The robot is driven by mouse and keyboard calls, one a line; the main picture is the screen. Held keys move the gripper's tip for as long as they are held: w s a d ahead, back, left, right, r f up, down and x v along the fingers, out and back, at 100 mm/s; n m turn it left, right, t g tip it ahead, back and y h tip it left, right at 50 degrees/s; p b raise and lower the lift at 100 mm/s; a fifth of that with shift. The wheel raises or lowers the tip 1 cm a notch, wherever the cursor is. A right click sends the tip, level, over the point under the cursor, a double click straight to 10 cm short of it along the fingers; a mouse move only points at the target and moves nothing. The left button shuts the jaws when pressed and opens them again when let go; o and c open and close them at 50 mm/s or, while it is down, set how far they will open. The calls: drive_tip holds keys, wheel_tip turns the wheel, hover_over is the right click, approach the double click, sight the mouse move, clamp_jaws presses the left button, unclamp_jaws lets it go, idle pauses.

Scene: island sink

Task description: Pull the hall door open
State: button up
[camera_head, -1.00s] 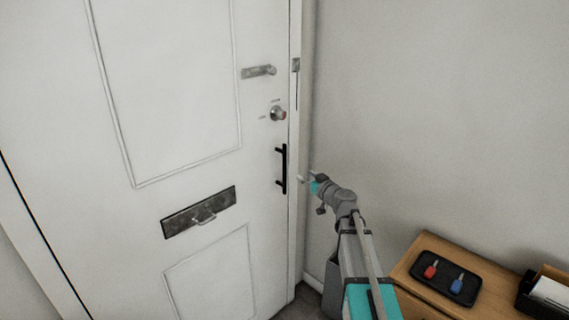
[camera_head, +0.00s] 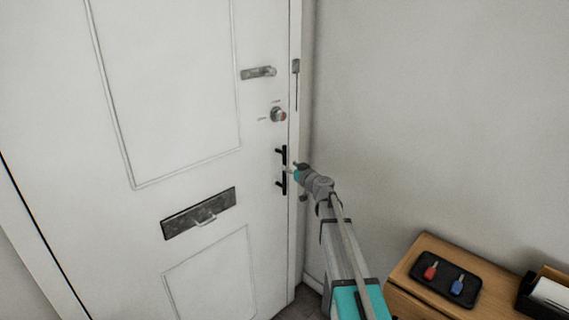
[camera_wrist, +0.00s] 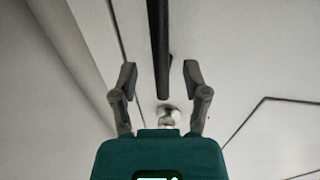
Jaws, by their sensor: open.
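The white hall door (camera_head: 185,90) stands shut in its frame as far as the head view shows. Its black vertical bar handle (camera_head: 284,186) is near the right edge, below a round lock knob (camera_head: 278,114). My gripper (camera_head: 289,171) is at the handle's middle in the head view and hides part of it. In the wrist view my gripper (camera_wrist: 158,76) is open, with one finger on each side of the black handle (camera_wrist: 160,45). I cannot tell whether the fingers touch it. The round knob (camera_wrist: 168,112) shows between the fingers.
A grey latch (camera_head: 258,72) and a letter plate (camera_head: 198,212) are on the door. A wooden cabinet (camera_head: 408,290) at the lower right holds a black tray (camera_head: 448,290) with red and blue keys. The wall (camera_head: 430,110) is close on the right.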

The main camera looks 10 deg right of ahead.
drive_tip(key=shift+x, duration=2.05)
clamp_jaws()
